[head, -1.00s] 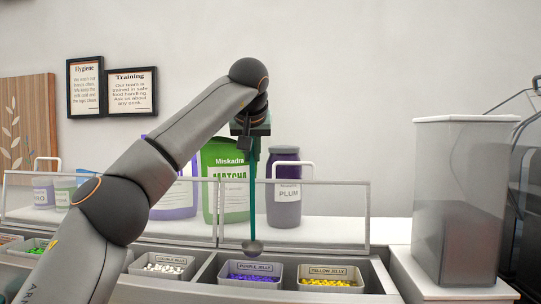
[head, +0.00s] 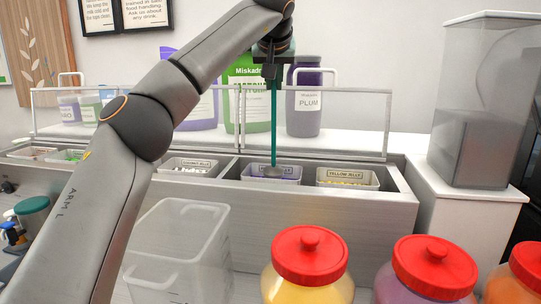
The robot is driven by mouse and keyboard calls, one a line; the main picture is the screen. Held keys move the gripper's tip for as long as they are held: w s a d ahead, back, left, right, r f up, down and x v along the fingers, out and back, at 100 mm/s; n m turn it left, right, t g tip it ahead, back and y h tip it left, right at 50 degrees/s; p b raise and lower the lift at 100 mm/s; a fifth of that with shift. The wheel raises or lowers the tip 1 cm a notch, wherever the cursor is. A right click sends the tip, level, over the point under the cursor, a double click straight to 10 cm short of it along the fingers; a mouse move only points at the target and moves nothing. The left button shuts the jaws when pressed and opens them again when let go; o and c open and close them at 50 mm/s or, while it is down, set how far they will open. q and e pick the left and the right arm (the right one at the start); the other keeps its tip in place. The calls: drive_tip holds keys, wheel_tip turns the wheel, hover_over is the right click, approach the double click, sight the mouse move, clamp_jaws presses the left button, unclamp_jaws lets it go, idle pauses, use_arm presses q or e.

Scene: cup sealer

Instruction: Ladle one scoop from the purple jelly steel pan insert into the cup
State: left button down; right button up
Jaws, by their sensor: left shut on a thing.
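My left gripper (head: 272,62) points down above the topping bins and is shut on the green handle of a ladle (head: 273,120). The ladle hangs upright. Its steel bowl (head: 273,171) is at the purple jelly pan insert (head: 270,181), in front of its label; I cannot tell whether it touches the jelly. The purple jelly is mostly hidden by the pan's front wall and the bowl. The cup is not identifiable in view. My right gripper is not in view.
The yellow jelly pan (head: 347,184) sits right of the purple one, the coconut jelly pan (head: 190,172) left. A clear guard (head: 330,93) stands behind. Red-lidded jars (head: 309,256) and a clear container (head: 180,250) stand in front.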

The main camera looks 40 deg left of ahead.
sight(273, 107)
use_arm(q)
drive_tip(key=shift+s+a, duration=0.1)
drive_tip(key=shift+a, duration=0.05)
drive_tip(key=shift+f+b, duration=2)
drive_tip(key=shift+f, duration=0.9)
drive_tip(key=shift+r, duration=0.1)
wheel_tip(273, 107, up, 6)
drive_tip(key=p, duration=0.6)
drive_tip(key=shift+f+p, duration=0.2)
drive_tip(key=shift+p, duration=0.2)
drive_tip(key=shift+r+p, duration=1)
drive_tip(key=shift+r, duration=1.8)
